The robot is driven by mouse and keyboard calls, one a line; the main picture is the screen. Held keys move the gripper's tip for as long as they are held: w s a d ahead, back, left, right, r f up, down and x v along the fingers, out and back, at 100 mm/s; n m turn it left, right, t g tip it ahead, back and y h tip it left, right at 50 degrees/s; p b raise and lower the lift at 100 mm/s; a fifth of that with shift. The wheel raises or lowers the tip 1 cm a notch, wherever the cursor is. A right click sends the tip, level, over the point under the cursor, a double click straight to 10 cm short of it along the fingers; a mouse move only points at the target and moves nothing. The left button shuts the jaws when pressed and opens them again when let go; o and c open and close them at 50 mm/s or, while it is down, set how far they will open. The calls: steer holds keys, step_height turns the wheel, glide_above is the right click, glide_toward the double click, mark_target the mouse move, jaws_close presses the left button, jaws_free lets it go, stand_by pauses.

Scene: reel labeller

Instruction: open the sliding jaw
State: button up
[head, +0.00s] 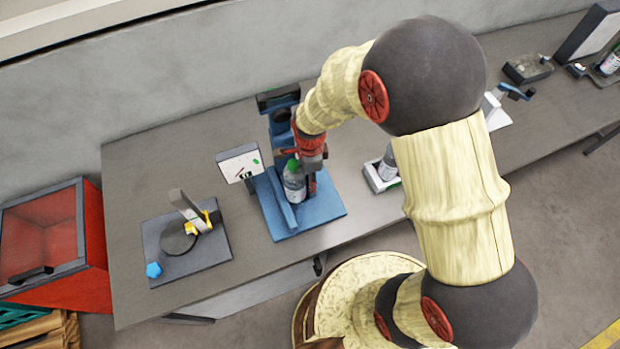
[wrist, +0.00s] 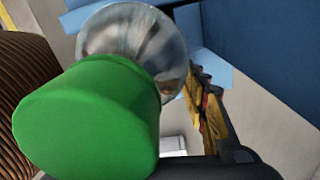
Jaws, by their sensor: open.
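A blue labeller fixture (head: 326,211) stands on the bench, with a green-capped clear bottle (head: 294,182) upright on its base. A long blue bar (head: 281,203) runs beside the bottle on its left; I cannot tell whether it is the sliding jaw. My gripper (head: 312,183) is low over the fixture, just right of the bottle, with its fingers partly hidden. In the wrist view the green cap (wrist: 88,130) and bottle (wrist: 135,42) fill much of the picture. A dark and yellow finger (wrist: 212,118) shows beside the bottle. My gripper is open; I see nothing held.
A small white screen (head: 240,163) stands left of the fixture. A grey plate (head: 160,240) with an upright post lies further left. A second bottle (head: 388,164) stands in a light tray (head: 376,183) to the right. A red cabinet (head: 92,245) is beside the bench.

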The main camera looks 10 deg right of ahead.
steer(key=shift+f, duration=0.35)
steer(key=shift+c, duration=0.3)
jaws_close()
stand_by(0.5)
